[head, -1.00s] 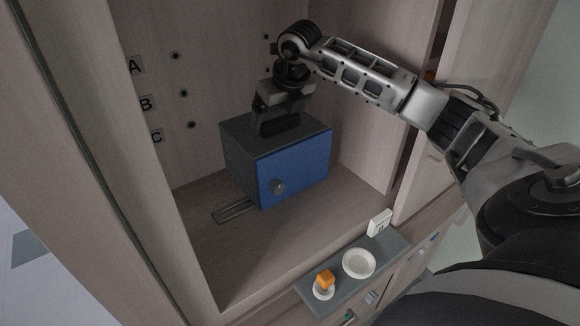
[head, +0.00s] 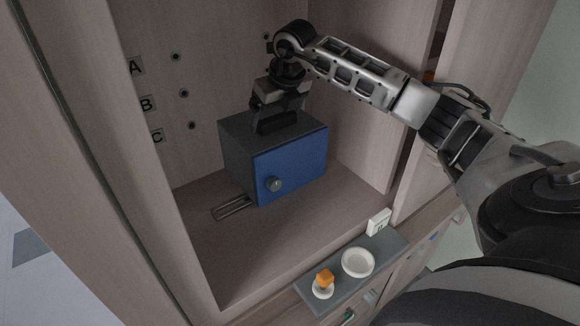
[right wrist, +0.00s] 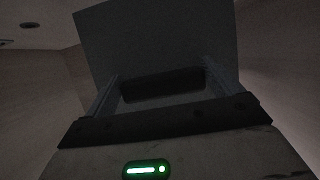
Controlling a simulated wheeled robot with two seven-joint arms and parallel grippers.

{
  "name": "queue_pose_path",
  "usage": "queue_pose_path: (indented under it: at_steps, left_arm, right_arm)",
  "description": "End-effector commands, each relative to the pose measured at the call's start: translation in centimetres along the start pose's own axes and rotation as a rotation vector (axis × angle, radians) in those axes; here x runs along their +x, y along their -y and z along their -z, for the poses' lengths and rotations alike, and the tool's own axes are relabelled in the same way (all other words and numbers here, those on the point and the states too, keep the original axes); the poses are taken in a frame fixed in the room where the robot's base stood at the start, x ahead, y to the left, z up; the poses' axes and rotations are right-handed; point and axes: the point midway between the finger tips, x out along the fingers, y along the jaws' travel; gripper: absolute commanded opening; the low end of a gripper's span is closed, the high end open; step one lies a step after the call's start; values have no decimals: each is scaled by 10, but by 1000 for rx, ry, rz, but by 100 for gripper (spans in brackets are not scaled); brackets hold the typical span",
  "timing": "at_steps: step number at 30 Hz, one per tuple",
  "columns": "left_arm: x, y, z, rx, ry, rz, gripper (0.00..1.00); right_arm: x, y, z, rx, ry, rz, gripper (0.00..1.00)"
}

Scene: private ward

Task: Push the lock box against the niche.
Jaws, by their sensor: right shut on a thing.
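The lock box (head: 289,168) is a dark grey box with a blue front door and a round grey knob. It stands upright on the floor of the wooden niche (head: 215,266), towards the back. My right gripper (head: 277,122) reaches down onto the box's top and is shut on its dark handle. In the right wrist view the dark handle (right wrist: 163,83) lies between the two fingers, above the box's grey top (right wrist: 155,40). The box's back side and its gap to the niche's rear wall are hidden. My left gripper is not in view.
A metal rail slot (head: 231,208) lies in the niche floor at the box's left. Pegs and the labels A, B and C are on the left wall. In front, a grey tray (head: 385,252) holds a white dish (head: 358,262), an orange item (head: 325,279) on a small dish and a white card (head: 378,221).

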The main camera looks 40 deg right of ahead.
Motion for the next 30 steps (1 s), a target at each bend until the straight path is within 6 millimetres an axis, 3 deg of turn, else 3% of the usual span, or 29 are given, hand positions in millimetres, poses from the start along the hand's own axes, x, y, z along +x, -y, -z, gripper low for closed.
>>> queue_pose_path:
  at_steps: [10,11,20,30]
  left_arm:
    - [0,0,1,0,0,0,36]
    - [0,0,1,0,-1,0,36]
    - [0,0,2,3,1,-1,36]
    - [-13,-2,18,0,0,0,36]
  right_arm:
    - [-3,0,-4,4,16,-3,60]
    - [-3,0,-4,4,16,-3,99]
    - [0,0,1,1,-4,1,100]
    - [-25,0,-10,1,1,0,100]
